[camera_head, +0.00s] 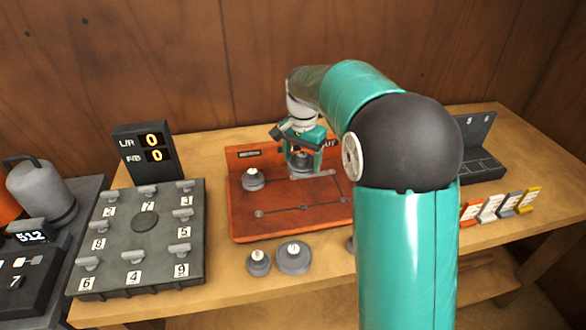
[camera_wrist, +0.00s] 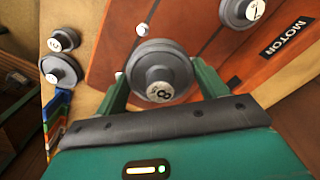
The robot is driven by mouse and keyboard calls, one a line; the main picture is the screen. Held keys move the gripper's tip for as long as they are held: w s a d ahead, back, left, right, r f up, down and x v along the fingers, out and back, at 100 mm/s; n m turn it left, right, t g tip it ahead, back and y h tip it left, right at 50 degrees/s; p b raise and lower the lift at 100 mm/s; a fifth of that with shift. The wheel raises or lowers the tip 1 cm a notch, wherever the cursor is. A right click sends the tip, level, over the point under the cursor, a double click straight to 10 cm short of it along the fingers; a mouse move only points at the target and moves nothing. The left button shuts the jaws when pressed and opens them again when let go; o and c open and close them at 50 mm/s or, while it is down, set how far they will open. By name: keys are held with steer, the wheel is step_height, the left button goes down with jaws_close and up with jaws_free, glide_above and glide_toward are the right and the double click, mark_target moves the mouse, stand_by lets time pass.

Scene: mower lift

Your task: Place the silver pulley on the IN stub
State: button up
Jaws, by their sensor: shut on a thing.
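My gripper (camera_head: 303,157) is over the back part of the red-orange board (camera_head: 240,225). It is shut on a grey two-step pulley marked 8 (camera_wrist: 163,62), with one green finger on each side of it. In the head view the held pulley (camera_head: 301,164) is partly hidden by the fingers; whether it touches the board I cannot tell. Another grey pulley (camera_head: 253,179) sits at the board's left, by the MOTOR label (camera_wrist: 285,36) seen in the wrist view. Small silver stubs (camera_wrist: 141,29) show on the board. I cannot read an IN label; my arm hides the board's right part.
Two loose grey pulleys (camera_head: 294,258) (camera_head: 258,263) lie in front of the board. A dark knob panel (camera_head: 145,245) and a display (camera_head: 147,152) reading 0 and 0 stand left. Coloured cards (camera_head: 489,207) and a dark rack (camera_head: 478,150) stand right.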

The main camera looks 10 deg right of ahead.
steer(key=w+f, duration=0.7)
steer(key=w, duration=0.1)
steer(key=shift+w+a+f, duration=0.2)
steer(key=shift+a+f, duration=0.05)
steer(key=shift+f, duration=1.5)
steer(key=shift+f, duration=0.15)
steer(key=o, duration=1.1)
steer(key=shift+o, duration=0.2)
